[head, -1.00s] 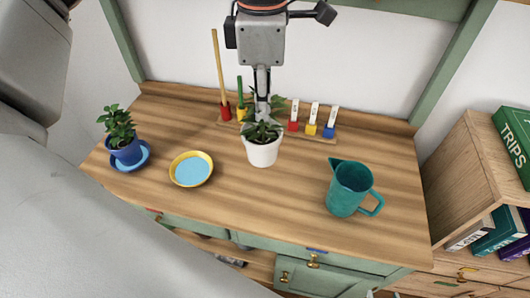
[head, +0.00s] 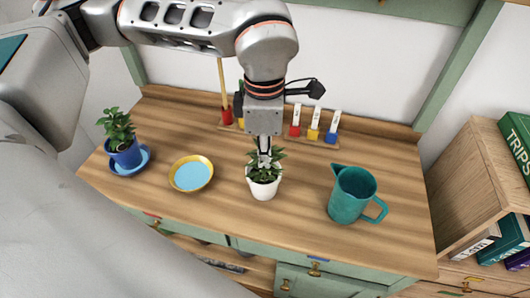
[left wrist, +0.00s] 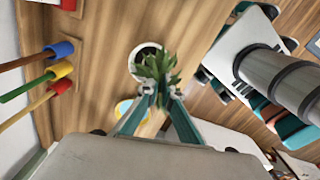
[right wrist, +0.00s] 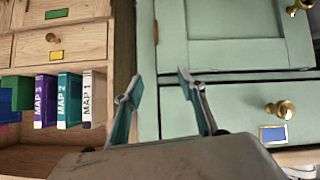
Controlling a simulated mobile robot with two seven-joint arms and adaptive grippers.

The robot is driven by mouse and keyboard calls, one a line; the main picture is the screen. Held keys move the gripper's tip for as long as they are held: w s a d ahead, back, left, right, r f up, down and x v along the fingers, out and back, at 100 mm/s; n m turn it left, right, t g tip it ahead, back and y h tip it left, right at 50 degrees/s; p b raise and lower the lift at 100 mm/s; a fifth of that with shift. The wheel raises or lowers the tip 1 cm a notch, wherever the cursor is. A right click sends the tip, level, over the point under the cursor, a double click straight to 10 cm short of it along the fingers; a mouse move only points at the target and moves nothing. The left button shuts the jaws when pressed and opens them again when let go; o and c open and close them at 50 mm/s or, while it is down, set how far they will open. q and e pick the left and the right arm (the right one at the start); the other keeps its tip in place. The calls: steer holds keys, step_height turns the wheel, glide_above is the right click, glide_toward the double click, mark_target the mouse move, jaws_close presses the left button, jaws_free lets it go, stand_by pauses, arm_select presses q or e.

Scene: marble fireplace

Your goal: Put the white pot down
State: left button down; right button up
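The white pot (head: 263,189) with a green plant (head: 267,170) is at the middle of the wooden top, between the yellow bowl and the teal jug. It looks upright. My left gripper (head: 264,160) comes down from above, its fingers among the leaves. In the left wrist view the fingertips (left wrist: 162,92) close in on the plant at the white pot (left wrist: 136,70); leaves hide the exact contact. I cannot tell whether the pot's base touches the wood. My right gripper (right wrist: 160,82) is open and empty, low in front of the green cabinet (right wrist: 225,35).
A yellow bowl with a light blue inside (head: 191,174) stands left of the pot, a teal jug (head: 351,196) right. A blue pot (head: 126,155) with a plant stands on a blue saucer (head: 141,168). A rack with coloured pieces (head: 313,131) lies behind. Bare wood lies around the pot.

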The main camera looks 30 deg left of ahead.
arm_select(q)
steer(key=shift+f, duration=0.15)
steer(key=c, duration=2.2)
jaws_free()
steer(key=shift+c, duration=0.2)
arm_select(e)
steer(key=shift+s+f, duration=0.1)
steer(key=shift+f, duration=0.05)
arm_select(q)
step_height(320, 180, up, 12)
steer(key=shift+f+p, duration=0.25)
steer(key=shift+p, duration=0.25)
steer(key=shift+r, duration=0.45)
arm_select(e)
steer(key=shift+s+a+r, duration=0.15)
steer(key=shift+s+r, duration=0.05)
steer(key=shift+r, duration=0.15)
